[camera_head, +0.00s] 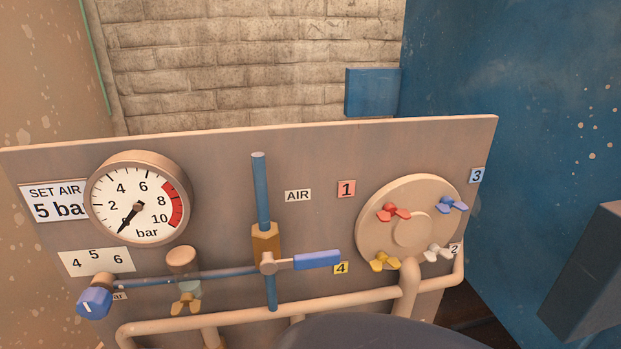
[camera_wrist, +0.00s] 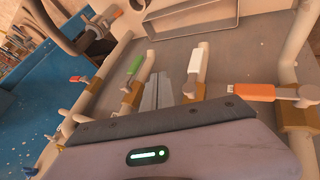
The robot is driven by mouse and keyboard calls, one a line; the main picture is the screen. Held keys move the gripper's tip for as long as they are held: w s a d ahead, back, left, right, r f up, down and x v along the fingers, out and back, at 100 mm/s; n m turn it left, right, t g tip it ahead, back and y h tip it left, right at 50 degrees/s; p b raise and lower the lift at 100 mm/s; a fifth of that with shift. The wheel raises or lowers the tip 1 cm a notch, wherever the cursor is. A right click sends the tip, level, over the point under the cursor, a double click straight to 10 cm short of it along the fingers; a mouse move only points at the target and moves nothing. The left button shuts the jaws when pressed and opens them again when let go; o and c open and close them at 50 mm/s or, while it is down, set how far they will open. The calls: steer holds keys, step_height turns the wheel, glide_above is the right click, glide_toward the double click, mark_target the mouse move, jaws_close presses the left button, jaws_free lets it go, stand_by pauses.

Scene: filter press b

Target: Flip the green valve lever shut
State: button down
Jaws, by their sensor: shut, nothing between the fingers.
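The green valve lever (camera_wrist: 135,65) shows in the wrist view, left of my fingers. It appears to lie roughly along its pipe, above a brass valve body (camera_wrist: 130,97). My gripper (camera_wrist: 159,82) is shut and empty. Its fingertips are between the green lever and a white lever (camera_wrist: 196,62), closer to the green one's side. I see no clear contact with either lever. The green lever does not show in the head view, and my gripper is not seen there.
An orange lever (camera_wrist: 250,91) sits across its pipe at the right of the wrist view. A red lever (camera_wrist: 77,79) is at the left. In the head view, a panel carries a gauge (camera_head: 138,200), a blue lever (camera_head: 316,260) and a round plate (camera_head: 375,240) with coloured wing knobs.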

steer(key=shift+d, duration=0.1)
steer(key=w+d+f+b, duration=0.3)
steer(key=w+d+f, duration=0.2)
steer(key=d+f, duration=0.2)
steer(key=shift+w+d+f, duration=0.3)
steer(key=shift+w+f, duration=0.05)
steer(key=shift+f, duration=0.15)
steer(key=shift+f+b, duration=0.1)
steer(key=shift+b, duration=0.2)
